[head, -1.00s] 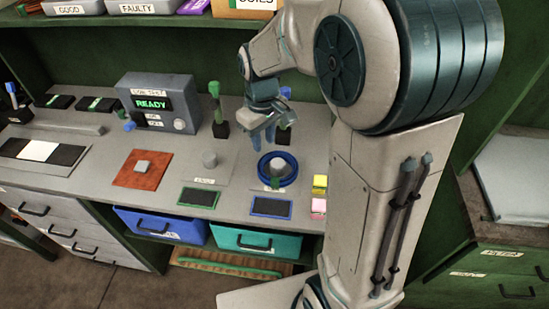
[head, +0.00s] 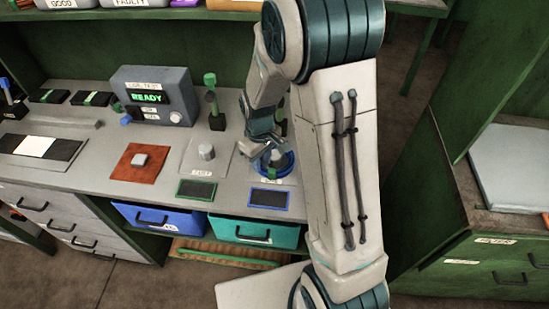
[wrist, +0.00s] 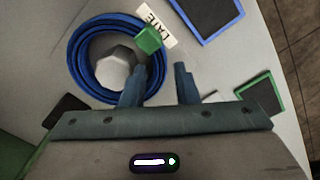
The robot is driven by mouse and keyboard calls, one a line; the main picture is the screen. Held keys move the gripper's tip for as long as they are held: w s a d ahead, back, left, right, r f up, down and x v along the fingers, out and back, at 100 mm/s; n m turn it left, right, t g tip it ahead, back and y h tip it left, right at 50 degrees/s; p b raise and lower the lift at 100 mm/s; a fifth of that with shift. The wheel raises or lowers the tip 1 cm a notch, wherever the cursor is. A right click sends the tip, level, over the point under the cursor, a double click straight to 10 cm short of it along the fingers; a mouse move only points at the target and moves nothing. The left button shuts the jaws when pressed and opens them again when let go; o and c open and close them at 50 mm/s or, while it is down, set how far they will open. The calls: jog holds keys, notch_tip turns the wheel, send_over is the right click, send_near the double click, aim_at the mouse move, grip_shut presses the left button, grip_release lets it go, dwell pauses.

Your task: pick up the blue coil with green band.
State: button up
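The blue coil (wrist: 74,62) lies around a grey post (wrist: 112,70) in the wrist view, with its green band (wrist: 148,40) on the side near a white label. In the head view the coil (head: 290,168) is partly hidden by my gripper (head: 268,153). My gripper (wrist: 161,80) is open and empty. In the wrist view one finger overlaps the coil's edge near the post, and the other is outside the ring. The band lies just beyond the fingertips in the picture. I cannot tell whether the fingers touch the coil.
A blue-framed dark panel (head: 268,198) lies in front of the coil, and a green-framed one (head: 197,191) lies to its left. Another grey post (head: 206,152) stands left of the coil. A blue bin (head: 160,217) and a teal bin (head: 253,232) are below the bench edge.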

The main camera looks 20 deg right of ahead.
jog(key=shift+f, duration=1.1)
grip_shut()
jog(key=shift+r, duration=0.15)
